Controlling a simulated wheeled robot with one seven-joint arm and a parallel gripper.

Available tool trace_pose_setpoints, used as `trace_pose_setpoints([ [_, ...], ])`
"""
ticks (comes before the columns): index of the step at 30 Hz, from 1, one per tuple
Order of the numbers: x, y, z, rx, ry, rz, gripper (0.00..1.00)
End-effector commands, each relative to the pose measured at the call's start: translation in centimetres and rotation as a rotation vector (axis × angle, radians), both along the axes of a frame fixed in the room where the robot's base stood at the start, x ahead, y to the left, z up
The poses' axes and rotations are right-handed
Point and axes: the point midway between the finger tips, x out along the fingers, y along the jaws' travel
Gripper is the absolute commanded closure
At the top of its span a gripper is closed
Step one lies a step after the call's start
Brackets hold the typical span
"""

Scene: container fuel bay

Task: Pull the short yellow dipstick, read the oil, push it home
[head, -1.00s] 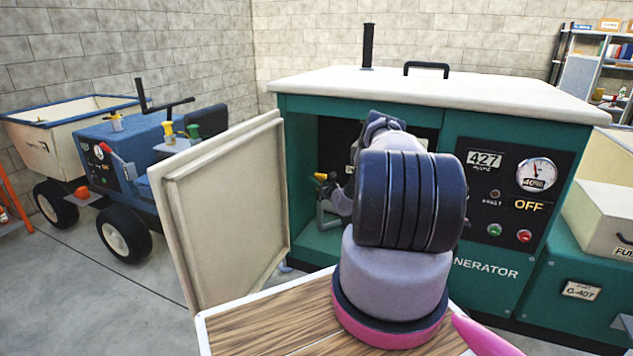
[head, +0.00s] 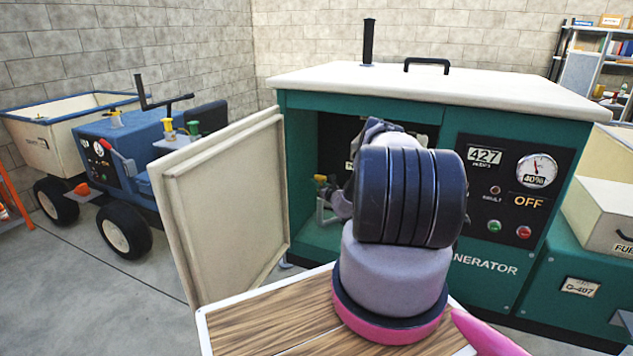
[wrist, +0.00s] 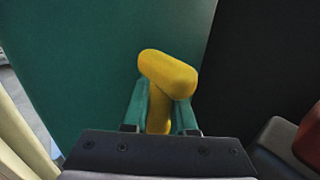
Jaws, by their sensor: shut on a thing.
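The yellow dipstick (wrist: 168,72) has a T-shaped handle. In the wrist view it stands between the two green fingers of my gripper (wrist: 160,104), which are shut on its stem just below the crossbar. In the head view the yellow handle (head: 320,178) is small, inside the open left bay of the green generator (head: 300,150). My gripper (head: 326,198) is there too, partly hidden by my arm. The lower end of the dipstick and its tube are hidden, so I cannot tell how far it is out.
The cream door (head: 222,205) stands open left of the bay. A control panel (head: 513,190) reads OFF at right. In the wrist view a dark block and a red part (wrist: 310,138) lie close at right. A blue tractor (head: 130,150) with yellow and green handles stands left.

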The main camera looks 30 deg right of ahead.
Motion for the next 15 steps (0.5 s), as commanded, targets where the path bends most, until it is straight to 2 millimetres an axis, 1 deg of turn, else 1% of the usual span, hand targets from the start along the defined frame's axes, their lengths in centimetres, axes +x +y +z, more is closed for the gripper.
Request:
trace_pose_setpoints([
  [15, 0.0, 0.0, -1.6, 0.001, 0.0, 0.0, 1.0],
])
